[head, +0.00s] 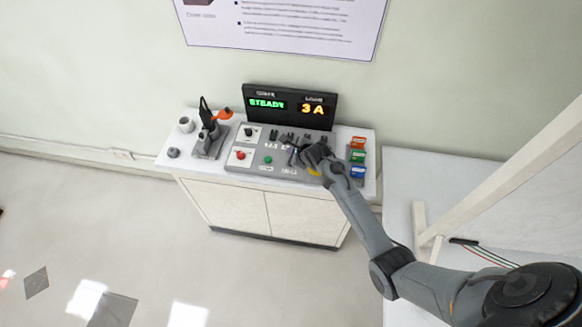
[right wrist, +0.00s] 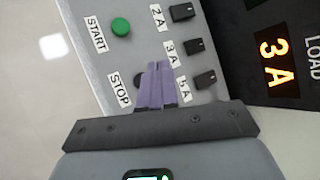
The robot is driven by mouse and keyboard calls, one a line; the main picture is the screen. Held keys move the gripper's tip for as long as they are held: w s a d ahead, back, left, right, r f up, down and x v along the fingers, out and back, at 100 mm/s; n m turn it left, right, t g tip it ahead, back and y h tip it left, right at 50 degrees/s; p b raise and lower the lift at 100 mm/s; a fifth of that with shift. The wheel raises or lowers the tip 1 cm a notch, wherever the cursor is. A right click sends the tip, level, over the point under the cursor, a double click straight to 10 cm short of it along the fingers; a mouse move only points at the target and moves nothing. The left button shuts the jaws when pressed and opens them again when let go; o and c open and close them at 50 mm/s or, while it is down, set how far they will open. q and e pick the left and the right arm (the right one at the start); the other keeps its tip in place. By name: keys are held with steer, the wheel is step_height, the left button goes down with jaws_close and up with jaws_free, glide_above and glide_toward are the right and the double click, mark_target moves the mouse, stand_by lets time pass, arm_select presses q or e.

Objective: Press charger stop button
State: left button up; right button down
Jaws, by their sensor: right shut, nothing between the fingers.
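The grey control panel (head: 255,168) lies on a white cabinet top. In the right wrist view, the STOP label (right wrist: 120,88) is beside a dark round button (right wrist: 138,81), partly hidden by my fingers. The green START button (right wrist: 120,27) is in full view; it also shows in the head view (head: 267,160). My right gripper (head: 294,156) is over the panel's right part. Its purple fingers (right wrist: 158,66) are together and empty, overlapping the dark button's edge. I cannot tell whether they touch it. My left gripper is not in view.
Black switches labelled 2 A (right wrist: 182,12), 3 A (right wrist: 195,45) and 5 A (right wrist: 204,77) sit close to the fingers. A display (head: 290,106) behind reads STEADY and 3 A. A red button (head: 241,155) is left; coloured blocks (head: 357,157) are right.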

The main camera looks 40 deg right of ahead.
steer(key=shift+f+b, duration=0.4)
steer(key=shift+f, duration=1.35)
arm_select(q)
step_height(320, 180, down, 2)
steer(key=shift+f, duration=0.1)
arm_select(e)
steer(key=shift+f, duration=0.4)
stand_by(0.4)
steer(key=shift+f, duration=0.5)
stand_by(1.0)
steer(key=shift+r, duration=0.1)
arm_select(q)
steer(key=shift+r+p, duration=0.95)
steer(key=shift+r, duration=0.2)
arm_select(e)
steer(key=shift+r, duration=0.75)
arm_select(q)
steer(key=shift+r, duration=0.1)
arm_select(e)
steer(key=shift+r, duration=0.1)
